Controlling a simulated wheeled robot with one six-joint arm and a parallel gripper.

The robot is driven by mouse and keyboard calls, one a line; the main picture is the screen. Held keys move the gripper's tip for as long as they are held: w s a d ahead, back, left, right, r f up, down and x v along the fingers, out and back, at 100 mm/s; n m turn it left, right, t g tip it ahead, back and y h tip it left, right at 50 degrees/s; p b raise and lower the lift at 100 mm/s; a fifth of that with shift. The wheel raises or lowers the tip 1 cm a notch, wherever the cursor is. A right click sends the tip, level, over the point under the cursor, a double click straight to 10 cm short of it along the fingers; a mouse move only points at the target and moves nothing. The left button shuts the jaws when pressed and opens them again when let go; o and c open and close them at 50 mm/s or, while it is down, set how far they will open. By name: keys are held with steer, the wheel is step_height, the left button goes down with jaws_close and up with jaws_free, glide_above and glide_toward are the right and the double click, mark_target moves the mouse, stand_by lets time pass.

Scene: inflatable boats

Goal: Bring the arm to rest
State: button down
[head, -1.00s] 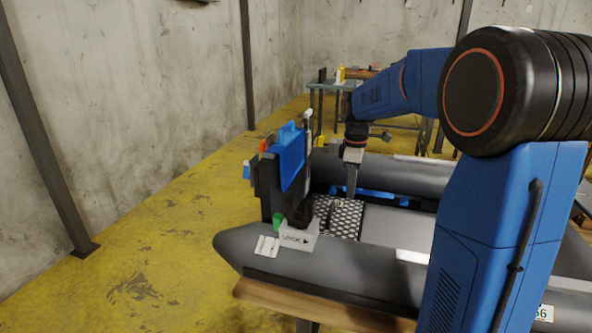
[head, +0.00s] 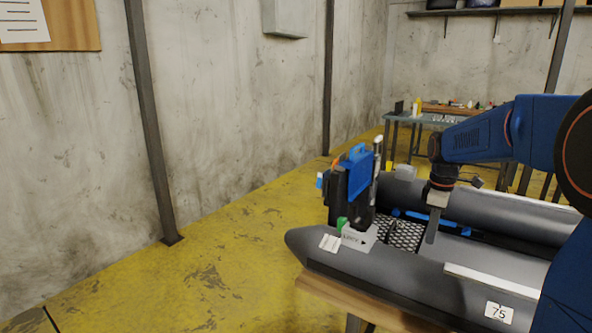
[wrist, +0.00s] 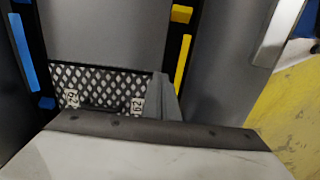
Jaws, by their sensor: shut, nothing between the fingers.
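My arm reaches in from the right edge of the head view. My gripper (head: 431,238) hangs fingers down over the inside of a grey inflatable boat (head: 400,275). The fingers are shut with nothing visible between them. They appear just right of the black mesh panel (head: 400,234); whether they touch anything below cannot be told. In the wrist view the mesh panel (wrist: 100,82) shows with small number tags, and a pale grey shape fills the bottom.
A black outboard-like unit with a blue part (head: 358,172) stands at the boat's left end. A wooden support (head: 350,302) lies under the boat. A workbench (head: 425,121) with small items stands behind. The yellow floor (head: 190,275) at left is clear.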

steer(key=s+a+r+m, duration=0.1)
steer(key=s, duration=0.2)
steer(key=s+a+r+m+t, duration=0.1)
steer(key=s+r, duration=0.1)
steer(key=s, duration=0.1)
steer(key=s+a+r+m+t, duration=0.1)
steer(key=s+a, duration=0.1)
steer(key=s, duration=0.1)
steer(key=shift+s+r+m, duration=0.15)
steer(key=shift+r+m, duration=0.15)
steer(key=shift+r, duration=0.1)
steer(key=s, duration=0.2)
steer(key=s+a+m, duration=0.1)
steer(key=s, duration=0.1)
steer(key=s+a+m+t, duration=0.1)
steer(key=s, duration=0.1)
steer(key=shift+s, duration=0.25)
steer(key=s+a+f+m+t, duration=0.1)
steer(key=s+a+f+m, duration=0.1)
steer(key=s, duration=0.6)
steer(key=s+a+f+m, duration=0.1)
steer(key=s+f+m, duration=0.2)
steer(key=s, duration=0.6)
step_height(320, 180, down, 2)
steer(key=shift+a+f+m+t, duration=0.1)
steer(key=shift+a+m+t, duration=0.2)
steer(key=shift+a+t, duration=0.1)
